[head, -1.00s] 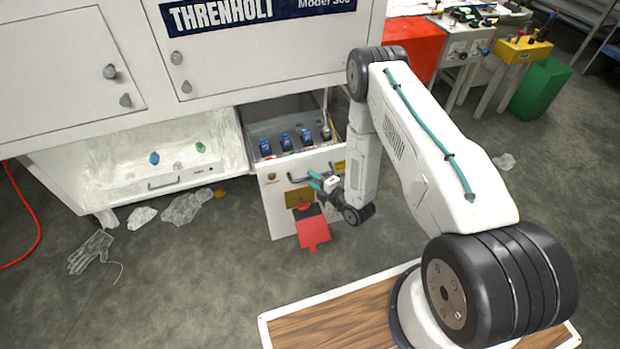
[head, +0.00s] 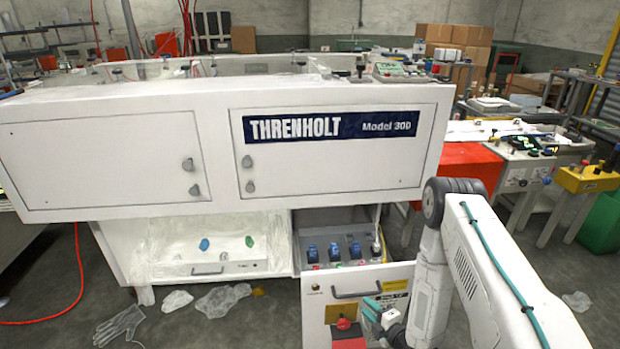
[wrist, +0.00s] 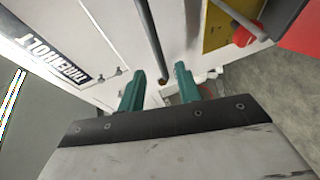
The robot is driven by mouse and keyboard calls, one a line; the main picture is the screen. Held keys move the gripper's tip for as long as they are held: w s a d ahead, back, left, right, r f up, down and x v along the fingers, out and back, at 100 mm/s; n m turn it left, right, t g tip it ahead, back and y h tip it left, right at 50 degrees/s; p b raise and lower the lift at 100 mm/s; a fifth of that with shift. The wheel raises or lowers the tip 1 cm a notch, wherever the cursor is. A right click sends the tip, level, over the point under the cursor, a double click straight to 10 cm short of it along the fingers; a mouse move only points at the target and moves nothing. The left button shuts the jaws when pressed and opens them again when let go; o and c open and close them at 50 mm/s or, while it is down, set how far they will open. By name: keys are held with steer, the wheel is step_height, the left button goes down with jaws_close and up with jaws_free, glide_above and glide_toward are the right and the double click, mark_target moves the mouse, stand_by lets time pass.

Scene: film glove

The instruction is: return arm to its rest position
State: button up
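My arm (head: 490,270) reaches from the lower right to the front of the open drawer unit (head: 345,310) under the white machine. My gripper (head: 371,304) is beside the dark bar handle (head: 357,293) on that front. In the wrist view its two teal fingers (wrist: 160,85) stand apart with nothing held. A dark bar (wrist: 150,40) runs down from the top edge and ends near the gap between them. I cannot tell whether a finger touches it.
The white THRENHOLT machine (head: 330,180) fills the middle. A red piece (head: 345,325) is on the drawer front just left of the gripper. A yellow box (head: 588,178) and green bin (head: 603,222) stand at right.

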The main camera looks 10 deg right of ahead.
steer(key=s+d+f+m+g+h, duration=0.4)
steer(key=s+f+m+g, duration=0.25)
steer(key=g, duration=0.25)
steer(key=s+d+r+m+g+h, duration=0.1)
steer(key=s+r+m+g, duration=0.25)
steer(key=r, duration=0.75)
steer(key=s+d+r+m+g+h, duration=0.15)
steer(key=r+m, duration=0.25)
steer(key=r, duration=0.6)
steer(key=s+d+r+m+g+h, duration=0.1)
steer(key=s+r+m+g, duration=0.25)
steer(key=r, duration=0.75)
steer(key=s+a+r+m+t, duration=0.1)
steer(key=s+a+r, duration=0.1)
steer(key=s+r, duration=0.3)
steer(key=s+a+r+m+t+y, duration=0.1)
steer(key=s+r, duration=0.5)
steer(key=r, duration=0.6)
steer(key=s+a+r+m+t, duration=0.2)
steer(key=s+a+r, duration=0.2)
steer(key=r, duration=0.5)
steer(key=shift+s+r, duration=0.3)
steer(key=shift+s, duration=0.65)
steer(key=shift+d, duration=0.1)
